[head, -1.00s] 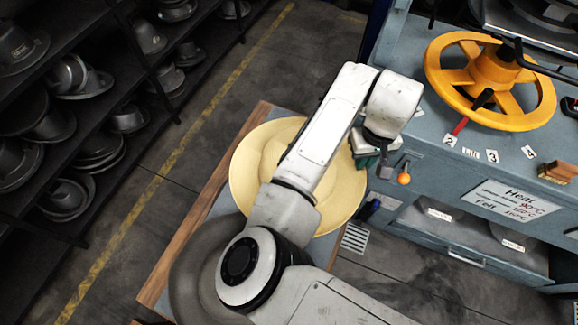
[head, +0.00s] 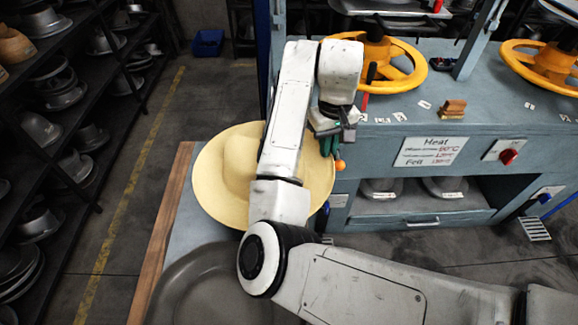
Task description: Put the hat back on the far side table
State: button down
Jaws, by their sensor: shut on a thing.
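The straw-coloured hat (head: 238,160), with a round crown and wide brim, is in the middle of the head view. It appears above the far part of a side table with a wooden edge (head: 158,245). My gripper (head: 328,142) is at the right edge of the brim, shut on the hat. My arm covers the right part of the crown and brim, and the fingertips are hard to make out. I cannot tell whether the brim touches the table.
A large grey hat-shaped form (head: 195,285) lies on the near part of the table. The blue press bench (head: 380,150), with yellow wheels (head: 405,65), stands close on the right. Dark shelves (head: 75,130) of hat moulds line the left, with open floor (head: 120,190) between.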

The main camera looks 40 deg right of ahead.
jog(key=w+a+f, duration=0.1)
jog(key=w+f, duration=0.1)
jog(key=w+a+f+b, duration=0.1)
jog(key=w+f, duration=0.1)
jog(key=w+a+f, duration=0.1)
jog(key=w+f, duration=0.1)
jog(key=w, duration=0.1)
jog(key=shift+f+b, duration=0.3)
jog(key=shift+b, duration=0.05)
jog(key=shift+w+a+f, duration=0.25)
jog(key=shift+w+f, duration=0.15)
jog(key=shift+f, duration=0.05)
jog(key=shift+w+f, duration=0.1)
jog(key=shift+f, duration=1.65)
jog(key=c, duration=1.2)
grip_release()
jog(key=shift+c, duration=0.2)
